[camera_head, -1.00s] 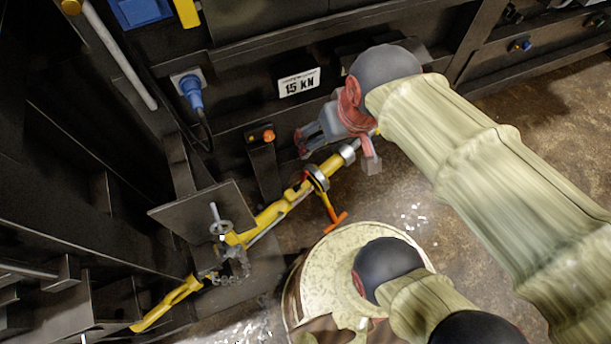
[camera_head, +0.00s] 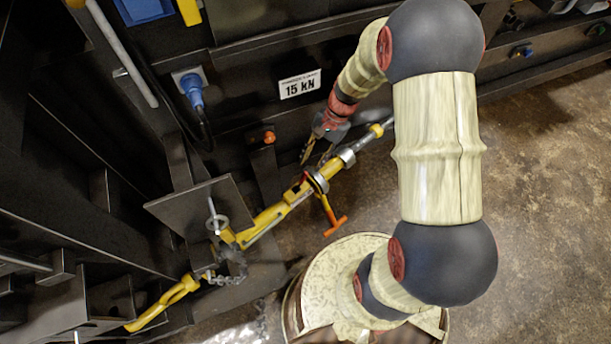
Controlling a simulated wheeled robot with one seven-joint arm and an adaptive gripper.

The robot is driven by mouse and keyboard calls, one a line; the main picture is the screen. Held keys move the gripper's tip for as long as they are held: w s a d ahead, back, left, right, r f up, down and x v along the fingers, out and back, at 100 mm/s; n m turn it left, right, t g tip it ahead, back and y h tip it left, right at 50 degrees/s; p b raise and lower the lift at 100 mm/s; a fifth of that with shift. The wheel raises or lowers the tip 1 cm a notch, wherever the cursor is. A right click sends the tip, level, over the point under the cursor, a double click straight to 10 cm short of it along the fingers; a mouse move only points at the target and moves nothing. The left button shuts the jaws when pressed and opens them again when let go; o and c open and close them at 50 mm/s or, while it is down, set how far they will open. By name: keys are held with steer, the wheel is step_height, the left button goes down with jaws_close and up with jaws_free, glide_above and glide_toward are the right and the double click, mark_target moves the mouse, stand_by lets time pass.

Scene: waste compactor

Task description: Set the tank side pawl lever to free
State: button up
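A yellow ratchet tensioner (camera_head: 272,217) runs diagonally from lower left to upper right, with silver rod ends. An orange T-shaped lever (camera_head: 334,219) sticks out below the ring at its middle; I take it for the pawl lever, but cannot read any free mark. My gripper (camera_head: 315,161) hangs just above the tensioner's upper part, fingers pointing down toward it. Its two fingers look apart with nothing seen between them. It is up and left of the orange lever, apart from it. Whether a fingertip touches the yellow body, I cannot tell.
A yellow handle (camera_head: 166,303) and a chain (camera_head: 229,278) are at the tensioner's lower left end, by a dark bracket plate (camera_head: 198,207). A post with an orange knob (camera_head: 269,138) stands behind. A "15 kN" label (camera_head: 300,85) is on the dark wall. Brown floor is open at right.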

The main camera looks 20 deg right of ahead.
mark_target(305, 175)
steer(key=b+x, duration=0.3)
steer(key=x, duration=0.4)
steer(key=shift+a+f, duration=0.15)
steer(key=shift+f, duration=0.2)
steer(key=shift+s, duration=0.1)
steer(key=c, duration=0.4)
steer(key=c, duration=0.3)
jaws_close()
